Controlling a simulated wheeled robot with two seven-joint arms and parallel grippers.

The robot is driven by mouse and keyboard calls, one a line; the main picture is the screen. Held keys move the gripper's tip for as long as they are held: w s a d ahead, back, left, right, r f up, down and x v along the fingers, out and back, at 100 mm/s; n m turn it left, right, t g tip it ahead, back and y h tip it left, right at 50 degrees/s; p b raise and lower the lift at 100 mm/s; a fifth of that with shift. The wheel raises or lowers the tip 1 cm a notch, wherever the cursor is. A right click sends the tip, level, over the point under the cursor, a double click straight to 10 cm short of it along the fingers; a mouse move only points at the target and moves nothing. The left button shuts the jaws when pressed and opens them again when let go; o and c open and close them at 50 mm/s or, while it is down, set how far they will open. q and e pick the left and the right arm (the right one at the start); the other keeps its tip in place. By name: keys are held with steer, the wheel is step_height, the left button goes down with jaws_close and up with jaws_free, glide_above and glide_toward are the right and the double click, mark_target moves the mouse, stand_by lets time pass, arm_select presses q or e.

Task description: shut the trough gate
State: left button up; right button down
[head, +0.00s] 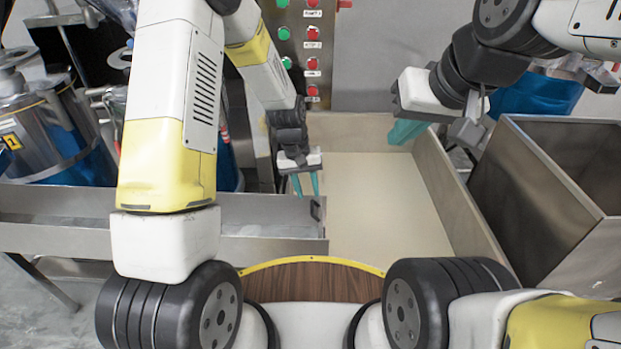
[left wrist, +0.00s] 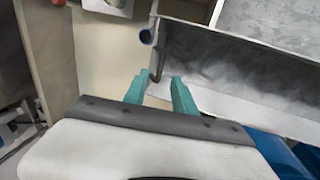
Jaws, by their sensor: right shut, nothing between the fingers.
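The grey metal trough (head: 100,235) runs in from the left in the head view. At its right end is a dark bar handle (head: 318,209), which I take to be on the trough gate. How far the gate stands open cannot be told. The handle also shows in the left wrist view (left wrist: 157,66), just beyond my fingertips. My left gripper (head: 305,190) is above and slightly left of the handle, its teal fingers apart and empty; the gap shows in the left wrist view (left wrist: 158,86). My right gripper (head: 406,132) is shut and empty, well to the right.
A wide beige tray (head: 385,200) with raised walls lies right of the trough end. A deep metal bin (head: 545,185) stands further right. A panel with red and green buttons (head: 300,45) is at the back. Machinery with blue parts (head: 60,130) stands at left.

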mark_target(312, 206)
arm_select(q)
steer(key=f, duration=0.2)
steer(key=d+f, duration=0.1)
steer(key=f, duration=0.1)
steer(key=shift+f, duration=0.4)
steer(key=shift+c, duration=0.2)
jaws_close()
stand_by(0.9)
steer(key=shift+f, duration=0.1)
